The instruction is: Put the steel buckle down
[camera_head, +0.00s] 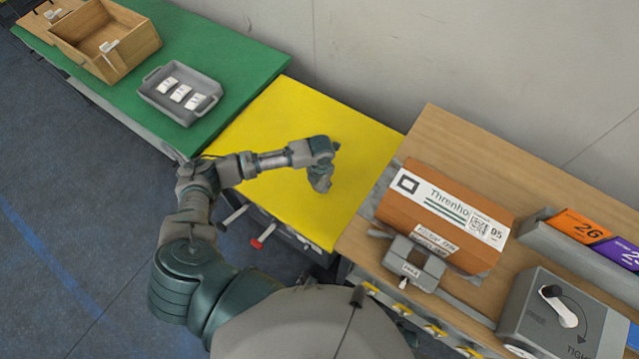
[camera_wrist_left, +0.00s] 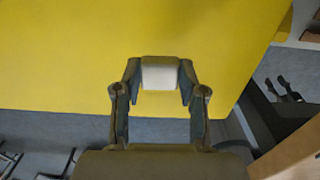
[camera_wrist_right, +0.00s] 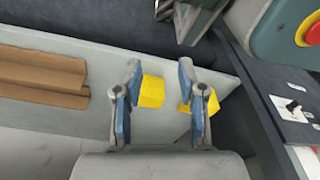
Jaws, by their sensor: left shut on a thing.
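My left gripper (camera_head: 321,183) hangs over the yellow table section (camera_head: 280,130), near its middle. In the left wrist view it (camera_wrist_left: 159,92) is shut on a small pale grey-white block, which I take for the steel buckle (camera_wrist_left: 160,74). The buckle lies between the fingertips with yellow surface around it; whether it touches the surface I cannot tell. In the head view the gripper hides the buckle. My right gripper (camera_wrist_right: 160,105) shows only in the right wrist view; its fingers are apart with nothing between them.
A grey tray (camera_head: 146,95) with white-labelled pieces and a wooden box (camera_head: 148,38) stand on the green section (camera_head: 245,62). At right, a brown carton (camera_head: 470,195), a grey clamp-like fixture (camera_head: 408,262) and a control box with a knob (camera_head: 525,310) occupy the wooden section. Much of the yellow surface is bare.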

